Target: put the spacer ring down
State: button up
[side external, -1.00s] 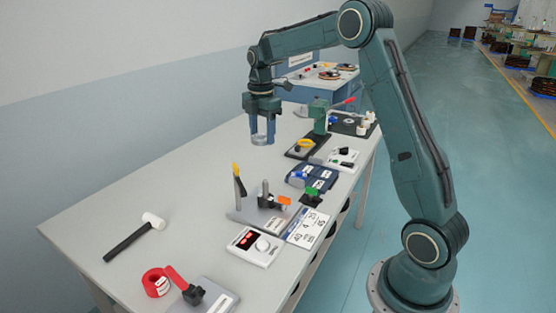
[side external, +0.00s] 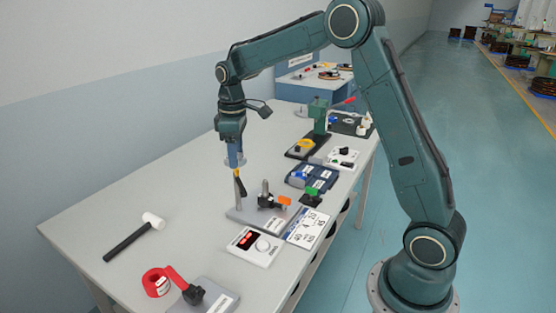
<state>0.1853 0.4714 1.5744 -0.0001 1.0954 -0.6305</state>
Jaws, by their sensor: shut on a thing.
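Only a little of the ring shows between and below the fingertips. The ring is very low, at or just above the tabletop; I cannot tell whether it touches.
A grey fixture (side external: 262,212) with posts and an orange-tipped clamp stands close in front. A white-headed mallet (side external: 135,237) lies at left. A green press (side external: 318,115) stands behind right. The tabletop left of my gripper is clear.

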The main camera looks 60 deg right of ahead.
jog(key=a+f+m, duration=0.1)
jog(key=a+m, duration=0.7)
jog(key=a, duration=0.1)
jog(key=shift+s+f, duration=0.35)
jog(key=shift+s, duration=0.05)
jog(key=shift+d+m, duration=0.15)
jog(key=shift+m, duration=0.15)
jog(key=d+m, duration=0.1)
jog(key=d, duration=0.2)
jog(key=d+m, duration=0.1)
jog(key=d, duration=0.2)
jog(key=d+m, duration=0.1)
jog(key=d, duration=0.2)
jog(key=shift+w+d+m, duration=0.1)
jog(key=shift+w+m, duration=0.25)
jog(key=shift+m, duration=0.05)
jog(key=s+d+m, duration=0.3)
jog(key=d+m, duration=0.1)
jog(key=d, duration=0.6)
jog(key=s+d+m, duration=0.4)
jog(key=d, duration=0.6)
jog(key=s+d+m, duration=0.4)
jog(key=d, duration=0.6)
jog(key=shift+s+d+m, duration=0.2)
jog(key=shift+s+m, duration=0.05)
jog(key=shift+m, duration=0.15)
